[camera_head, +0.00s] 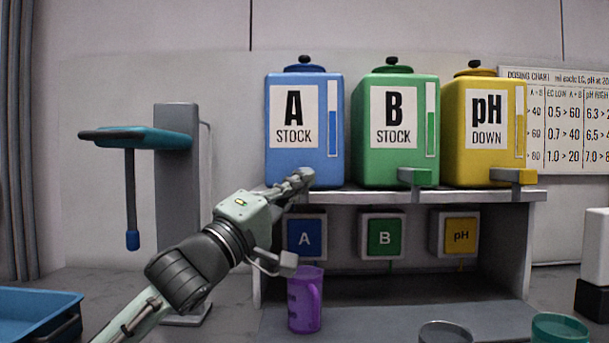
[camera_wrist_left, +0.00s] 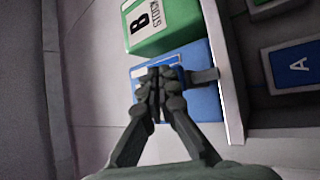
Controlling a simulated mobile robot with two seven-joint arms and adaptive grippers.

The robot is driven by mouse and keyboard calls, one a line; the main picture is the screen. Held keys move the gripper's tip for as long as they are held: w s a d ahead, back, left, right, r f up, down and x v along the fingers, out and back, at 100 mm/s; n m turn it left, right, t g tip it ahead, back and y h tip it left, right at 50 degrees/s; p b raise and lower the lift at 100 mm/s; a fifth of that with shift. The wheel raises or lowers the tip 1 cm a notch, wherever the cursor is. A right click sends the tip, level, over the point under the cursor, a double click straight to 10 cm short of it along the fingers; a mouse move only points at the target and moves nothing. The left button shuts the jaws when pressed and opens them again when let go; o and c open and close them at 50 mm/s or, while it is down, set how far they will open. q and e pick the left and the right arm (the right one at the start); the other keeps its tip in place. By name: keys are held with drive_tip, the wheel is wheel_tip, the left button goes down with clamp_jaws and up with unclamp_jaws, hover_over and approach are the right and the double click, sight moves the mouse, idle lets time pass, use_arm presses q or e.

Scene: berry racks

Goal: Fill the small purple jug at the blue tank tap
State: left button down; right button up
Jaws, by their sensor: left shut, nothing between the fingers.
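The small purple jug (camera_head: 305,312) stands upright on the low grey surface below the blue tank, its handle to the right. The blue tank (camera_head: 307,168), labelled A STOCK, sits on the shelf, and it also shows in the left wrist view (camera_wrist_left: 205,102). My left gripper (camera_head: 303,176) is shut and empty at the lower front of the blue tank. It hides the tap's place in the head view. In the left wrist view a dark bar, seemingly the tap (camera_wrist_left: 206,76), shows beside the fingertips; contact is unclear. My right gripper is not in view.
Green (camera_head: 395,165) and yellow (camera_head: 482,165) tanks stand to the right, with taps over the shelf edge (camera_head: 420,196). Boxes A, B and pH hang below. A grey stand (camera_head: 176,170) is at left, a blue tray (camera_head: 35,303) at lower left. Two cups are at lower right.

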use_arm(q)
drive_tip(key=shift+w+p, duration=0.3)
drive_tip(key=shift+w, duration=0.3)
idle(2.6)
drive_tip(key=shift+s, duration=0.1)
idle(2.4)
drive_tip(key=shift+s, duration=0.9)
drive_tip(key=s+p, duration=0.1)
drive_tip(key=s, duration=0.4)
idle(0.3)
